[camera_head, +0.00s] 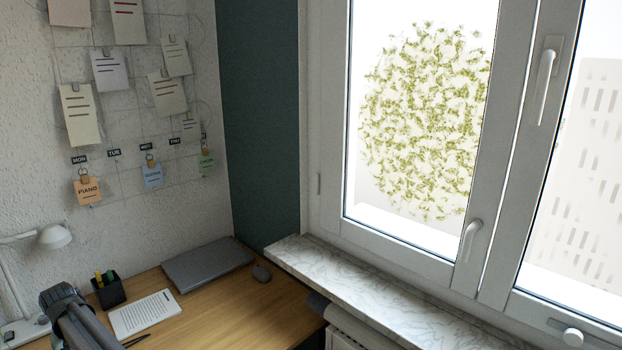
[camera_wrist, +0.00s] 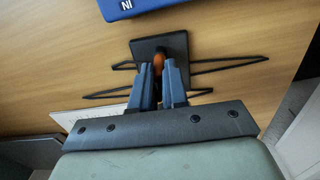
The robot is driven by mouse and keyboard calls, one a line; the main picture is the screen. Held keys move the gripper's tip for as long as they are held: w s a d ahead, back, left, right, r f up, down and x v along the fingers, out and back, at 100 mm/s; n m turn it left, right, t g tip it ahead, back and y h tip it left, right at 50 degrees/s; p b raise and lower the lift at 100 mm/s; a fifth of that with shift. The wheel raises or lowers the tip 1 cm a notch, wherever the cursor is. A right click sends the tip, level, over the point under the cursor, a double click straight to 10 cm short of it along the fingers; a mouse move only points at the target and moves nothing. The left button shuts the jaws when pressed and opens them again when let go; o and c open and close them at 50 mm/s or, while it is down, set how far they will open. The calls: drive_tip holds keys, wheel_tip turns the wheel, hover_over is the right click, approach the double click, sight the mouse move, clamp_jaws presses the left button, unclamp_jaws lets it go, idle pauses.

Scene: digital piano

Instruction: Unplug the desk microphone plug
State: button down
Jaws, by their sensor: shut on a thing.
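In the wrist view my gripper (camera_wrist: 159,82) has its two blue-grey fingers close together on a small orange piece (camera_wrist: 158,63), which looks like the plug. Only its rounded top shows between the fingertips. Behind it is a dark square block or plate (camera_wrist: 146,46) on the wooden desk. Whether the plug is seated in anything cannot be seen. I cannot make out the desk microphone itself. In the head view my arm enters at the lower left, and the fingertips do not show.
The marble sill (camera_head: 370,290) borders the right.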

drive_tip(key=shift+r, duration=1.3)
idle(0.9)
drive_tip(key=shift+r, duration=2.45)
